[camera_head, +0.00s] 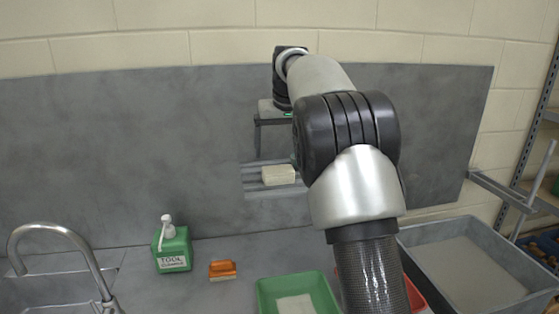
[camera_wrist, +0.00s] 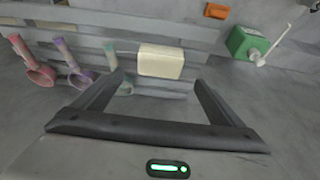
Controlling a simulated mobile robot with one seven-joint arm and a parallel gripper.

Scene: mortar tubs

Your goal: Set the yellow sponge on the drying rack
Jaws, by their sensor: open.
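The pale yellow sponge (camera_head: 278,174) lies on the grey slatted rack (camera_head: 252,186) at the back wall panel. In the wrist view the sponge (camera_wrist: 161,62) rests across the slats (camera_wrist: 205,32), just beyond my fingertips. My gripper (camera_wrist: 160,78) is open and empty, with its two fingers spread wide and a gap between them and the sponge. In the head view my gripper (camera_head: 270,143) hangs above and slightly left of the sponge. My arm hides the right part of the rack there.
A green tub (camera_head: 297,293), a partly hidden red tub (camera_head: 413,296) and a large grey tub (camera_head: 470,270) are in front. A tap (camera_head: 60,232) is left. Pink (camera_wrist: 38,72) and purple (camera_wrist: 78,72) tools sit beside the slats.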

